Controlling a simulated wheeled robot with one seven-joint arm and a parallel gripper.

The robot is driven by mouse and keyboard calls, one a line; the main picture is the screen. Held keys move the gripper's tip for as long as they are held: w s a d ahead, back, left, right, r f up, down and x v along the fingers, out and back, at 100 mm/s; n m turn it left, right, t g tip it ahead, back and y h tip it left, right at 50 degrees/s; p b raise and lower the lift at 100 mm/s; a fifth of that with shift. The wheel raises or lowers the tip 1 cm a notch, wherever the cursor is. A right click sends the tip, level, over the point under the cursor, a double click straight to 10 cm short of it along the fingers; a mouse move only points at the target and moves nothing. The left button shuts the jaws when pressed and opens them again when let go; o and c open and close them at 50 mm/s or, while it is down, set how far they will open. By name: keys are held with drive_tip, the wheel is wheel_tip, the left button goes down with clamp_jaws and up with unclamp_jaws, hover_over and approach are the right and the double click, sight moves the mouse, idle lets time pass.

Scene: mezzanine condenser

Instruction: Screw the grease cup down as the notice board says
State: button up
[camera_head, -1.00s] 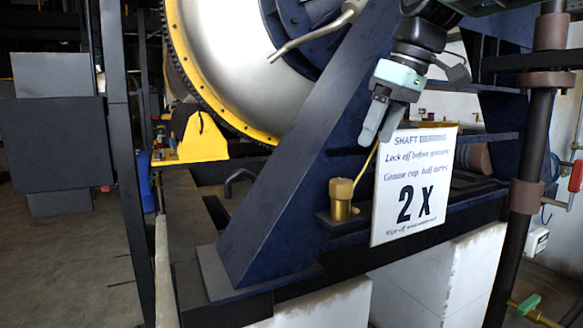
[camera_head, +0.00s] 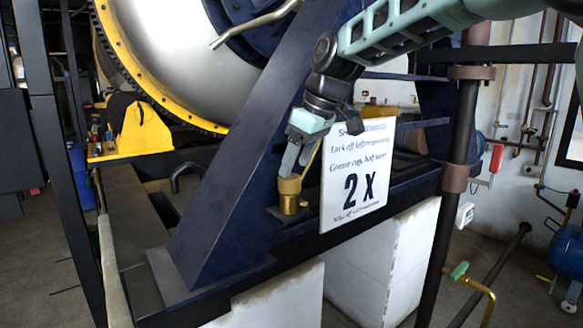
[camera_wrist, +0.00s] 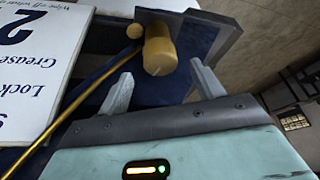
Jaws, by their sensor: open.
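The brass grease cup (camera_head: 289,188) stands upright on the dark blue frame's ledge, left of the notice board. My gripper (camera_head: 294,168) is open and empty, pointing down just above the cup. In the wrist view the cup (camera_wrist: 158,48) shows between and just beyond the two spread fingertips (camera_wrist: 162,70), with a pale line on its cap. I see no contact. The white notice board (camera_head: 358,180) reads "Lock off before greasing", "Grease cup, half turn" and a large "2 X". Its lowest line is too small to read surely.
A thin brass pipe (camera_wrist: 62,112) runs close beside the left finger in the wrist view, by the board's edge. A slanted dark blue beam (camera_head: 232,165) rises left of the cup. A dark vertical post (camera_head: 462,150) stands to the right.

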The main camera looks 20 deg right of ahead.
sight(290, 177)
drive_tip(key=shift+p+x, duration=0.4)
drive_tip(key=shift+x, duration=1.55)
drive_tip(key=c, duration=1)
drive_tip(key=shift+m, duration=0.3)
drive_tip(key=m, duration=0.2)
drive_tip(key=m+t+h+b, duration=0.1)
drive_tip(key=m, duration=0.1)
drive_tip(key=m+h, duration=0.1)
drive_tip(key=m, duration=0.1)
drive_tip(key=shift+s+a+b, duration=0.1)
drive_tip(key=shift+a+b, duration=0.15)
drive_tip(key=shift+b, duration=0.15)
drive_tip(key=m+h+b, duration=0.1)
drive_tip(key=m, duration=0.2)
drive_tip(key=shift+a+m+h, duration=0.1)
drive_tip(key=shift+m+h, duration=0.2)
drive_tip(key=shift+r+m+h+b, duration=0.1)
drive_tip(key=shift+m+h+b, duration=0.5)
drive_tip(key=shift+m, duration=1.1)
drive_tip(key=shift+m, duration=0.3)
